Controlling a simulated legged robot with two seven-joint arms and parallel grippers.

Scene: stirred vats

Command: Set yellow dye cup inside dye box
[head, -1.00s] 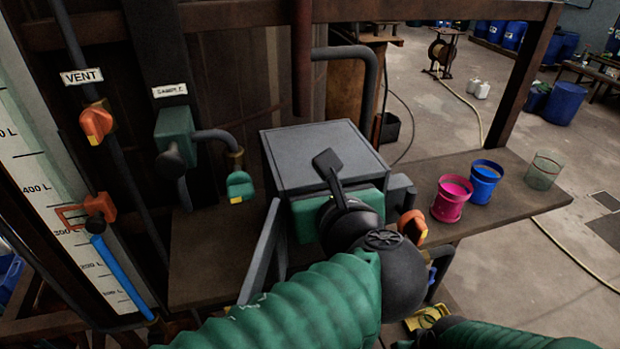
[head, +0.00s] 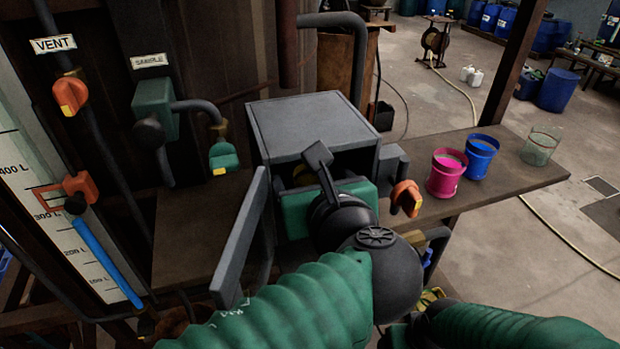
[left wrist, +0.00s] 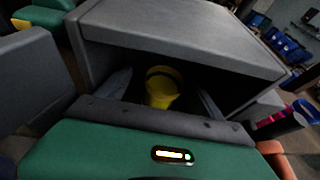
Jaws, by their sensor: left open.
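The dye box (head: 320,120) is a grey box on the bench with its front open. The yellow dye cup (left wrist: 162,88) stands inside it, upright as far as I can see. In the head view only a sliver of yellow shows in the opening. My left gripper (head: 303,182) is at the box mouth with its green body outside. In the left wrist view its two dark fingers are spread, one on each side of the cup, with gaps between them and the cup. My right arm enters at the lower right of the head view, and its gripper cannot be made out.
The grey box door (head: 240,240) stands open at the left. An orange handle (head: 405,198) sits right of the box. A magenta cup (head: 446,174), a blue cup (head: 481,157) and a clear cup (head: 541,146) stand on the bench. A green tap (head: 223,160) hangs at left.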

